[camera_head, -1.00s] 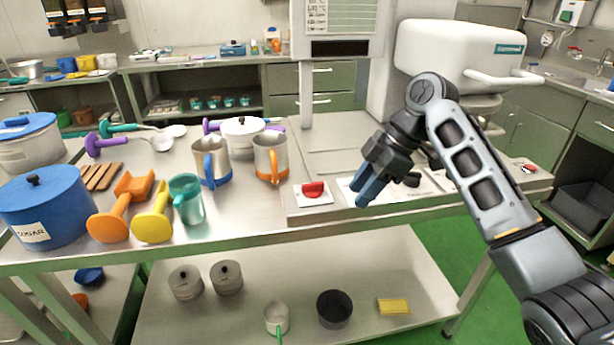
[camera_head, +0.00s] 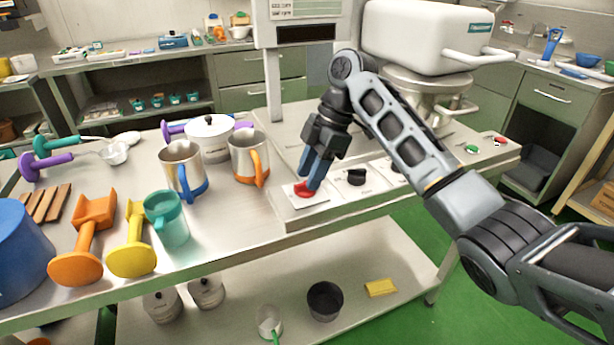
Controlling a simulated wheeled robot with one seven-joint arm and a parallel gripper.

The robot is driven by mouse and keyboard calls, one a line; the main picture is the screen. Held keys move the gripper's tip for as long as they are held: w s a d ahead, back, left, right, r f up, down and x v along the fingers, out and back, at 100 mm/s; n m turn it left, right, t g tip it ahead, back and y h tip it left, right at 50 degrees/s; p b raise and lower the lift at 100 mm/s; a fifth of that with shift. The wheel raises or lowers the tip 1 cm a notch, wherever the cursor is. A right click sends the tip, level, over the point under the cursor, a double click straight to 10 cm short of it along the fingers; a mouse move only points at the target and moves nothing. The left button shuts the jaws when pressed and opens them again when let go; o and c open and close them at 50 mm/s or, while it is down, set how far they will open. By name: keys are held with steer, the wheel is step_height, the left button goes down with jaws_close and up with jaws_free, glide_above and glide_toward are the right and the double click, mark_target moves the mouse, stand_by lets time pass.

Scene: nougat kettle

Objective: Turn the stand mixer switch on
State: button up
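The stand mixer (camera_head: 420,38) is large and white, with a metal bowl (camera_head: 430,90) under its head, at the back right of the steel table. A red rotary knob (camera_head: 303,192) on a white plate sits at the table's front edge. A black knob (camera_head: 356,177) on a similar plate is to its right, and a third plate is partly behind my arm. The frames do not show which control is the mixer's switch. My gripper (camera_head: 309,184) points down with its blue fingers at the red knob, overlapping it in view. Contact and finger spacing are unclear.
A green button (camera_head: 472,149) and a red button (camera_head: 500,141) are at the table's right end. Metal jugs with a blue handle (camera_head: 183,172) and an orange handle (camera_head: 249,160) stand left of the gripper. A lidded white pot (camera_head: 212,138) is behind them.

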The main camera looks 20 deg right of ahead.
steer(key=shift+x, duration=0.85)
steer(key=shift+c, duration=0.3)
jaws_close()
